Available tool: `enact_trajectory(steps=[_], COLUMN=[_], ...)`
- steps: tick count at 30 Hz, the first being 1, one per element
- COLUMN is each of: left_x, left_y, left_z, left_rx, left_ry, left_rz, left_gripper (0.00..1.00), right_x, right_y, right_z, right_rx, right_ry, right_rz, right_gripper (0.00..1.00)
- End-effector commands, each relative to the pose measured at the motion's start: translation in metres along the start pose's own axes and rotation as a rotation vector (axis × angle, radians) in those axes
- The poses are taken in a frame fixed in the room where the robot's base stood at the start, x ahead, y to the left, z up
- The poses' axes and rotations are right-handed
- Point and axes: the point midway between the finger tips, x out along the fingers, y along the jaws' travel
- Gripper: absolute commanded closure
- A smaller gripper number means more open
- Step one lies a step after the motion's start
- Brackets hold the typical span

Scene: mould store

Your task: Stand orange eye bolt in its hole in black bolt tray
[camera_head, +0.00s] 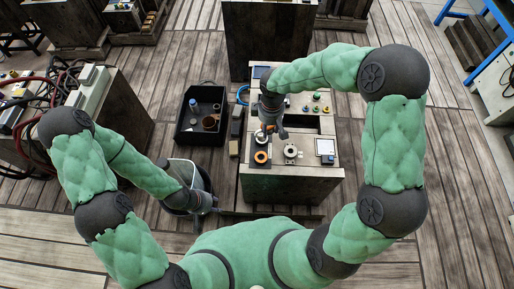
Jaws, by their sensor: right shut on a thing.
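My right gripper (270,131) points down over the left part of the workbench (293,186).
A round grey fitting (290,152) and a pale-faced square device (325,147) are on the bench. A black crate (189,136) with a bottle and other items stands on the floor to the left. A dark bin (178,204) is beside my left gripper.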

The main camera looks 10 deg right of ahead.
Motion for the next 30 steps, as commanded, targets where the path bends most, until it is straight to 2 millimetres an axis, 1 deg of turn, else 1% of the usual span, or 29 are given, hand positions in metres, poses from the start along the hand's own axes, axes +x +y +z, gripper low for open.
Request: enact_trajectory(steps=[1, 6, 9, 12, 15, 18, 23, 30], left_x=[0.012, 0.03, 0.038, 0.044, 0.046, 0.048, 0.051, 0.064], left_y=[-0.004, -0.011, -0.013, -0.015, -0.016, -0.017, -0.018, -0.023], left_z=[0.0, -0.001, -0.001, -0.001, -0.002, -0.002, -0.002, -0.003], left_rx=[0.001, 0.001, 0.001, 0.001, 0.001, 0.001, 0.001, 0.0], left_ry=[-0.001, -0.001, -0.001, -0.001, 0.0, 0.0, 0.0, 0.0], left_rz=[0.0, 0.0, 0.0, 0.0, 0.0, 0.0, 0.0, 0.0], left_gripper=[0.6, 0.6, 0.6, 0.6, 0.6, 0.6, 0.6, 0.6], right_x=[0.02, 0.063, 0.082, 0.095, 0.102, 0.106, 0.11, 0.126], right_y=[-0.003, -0.014, -0.02, -0.024, -0.026, -0.028, -0.028, -0.028], right_z=[-0.002, -0.006, -0.008, -0.009, -0.01, -0.01, -0.01, -0.01], right_rx=[-0.099, -0.437, -0.597, -0.716, -0.79, -0.825, -0.832, -0.83], right_ry=[0.001, 0.009, 0.013, 0.018, 0.02, 0.022, 0.022, 0.022], right_rz=[-0.001, -0.005, -0.007, -0.007, -0.007, -0.007, -0.007, -0.007], right_gripper=[1.0, 1.0, 1.0, 1.0, 1.0, 1.0, 1.0, 1.0])
